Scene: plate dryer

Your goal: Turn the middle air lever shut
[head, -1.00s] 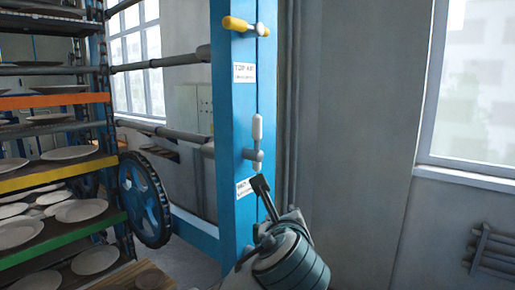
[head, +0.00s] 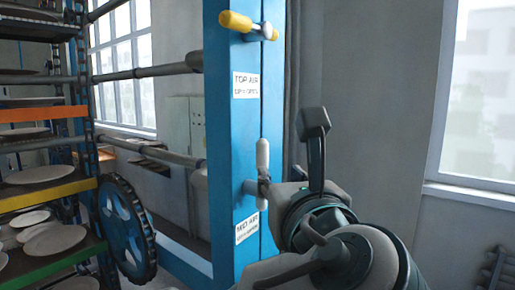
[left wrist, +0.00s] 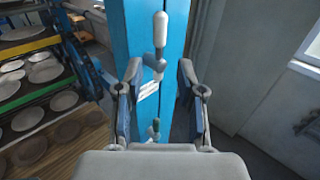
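The middle air lever (head: 262,155) has a white handle standing upright on a grey pivot on the blue post (head: 217,140), above the MID AIR label (head: 247,228). In the left wrist view the lever (left wrist: 160,32) stands straight ahead, its handle beyond the fingertips. My left gripper (left wrist: 160,70) is open, with one finger on each side of the lever's line; I see no contact. In the head view one finger of it (head: 314,140) points up to the right of the lever, and the other is largely hidden. My right gripper is not in view.
A yellow-handled lever (head: 248,26) lies crosswise above the TOP AIR label (head: 245,85). Another lever (left wrist: 153,130) shows low between my fingers. A rack of plates (head: 40,195) and a blue wheel (head: 125,230) are at left. Grey wall (head: 365,90) is at right.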

